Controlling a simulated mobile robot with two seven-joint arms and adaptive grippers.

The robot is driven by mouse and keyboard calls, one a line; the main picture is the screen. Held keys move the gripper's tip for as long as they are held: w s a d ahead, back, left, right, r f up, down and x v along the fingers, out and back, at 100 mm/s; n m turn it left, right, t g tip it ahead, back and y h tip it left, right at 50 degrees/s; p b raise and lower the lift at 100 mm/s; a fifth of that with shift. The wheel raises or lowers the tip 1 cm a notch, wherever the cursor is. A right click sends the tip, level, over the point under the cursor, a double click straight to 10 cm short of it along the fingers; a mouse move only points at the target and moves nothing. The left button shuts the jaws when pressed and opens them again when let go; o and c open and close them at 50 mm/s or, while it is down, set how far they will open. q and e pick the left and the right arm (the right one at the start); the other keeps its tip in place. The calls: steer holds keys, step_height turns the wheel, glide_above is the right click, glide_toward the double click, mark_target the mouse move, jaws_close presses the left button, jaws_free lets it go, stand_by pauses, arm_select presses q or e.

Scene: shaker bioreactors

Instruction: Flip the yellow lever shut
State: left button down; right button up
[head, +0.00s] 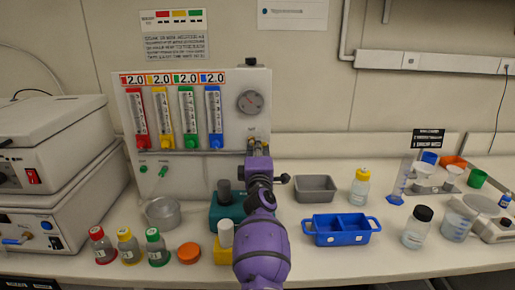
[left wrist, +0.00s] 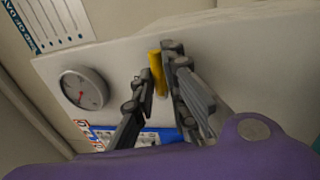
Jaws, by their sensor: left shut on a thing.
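In the head view my purple left arm comes up in front of the panel and my left gripper (head: 257,155) is at the valve below the gauge. There the arm hides most of the lever and the fingertips. My right gripper is in neither view.
Bottles with red, yellow and green caps (head: 128,246) stand at the front left. A metal bowl (head: 163,212) is behind them. A blue tray (head: 341,241), a grey bin (head: 316,190) and a yellow-capped bottle (head: 360,188) are right of the arm.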

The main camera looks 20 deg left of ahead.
arm_select(q)
steer(key=shift+r, duration=0.45)
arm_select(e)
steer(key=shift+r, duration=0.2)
arm_select(q)
steer(key=c, duration=1.8)
jaws_free()
steer(key=shift+f, duration=0.15)
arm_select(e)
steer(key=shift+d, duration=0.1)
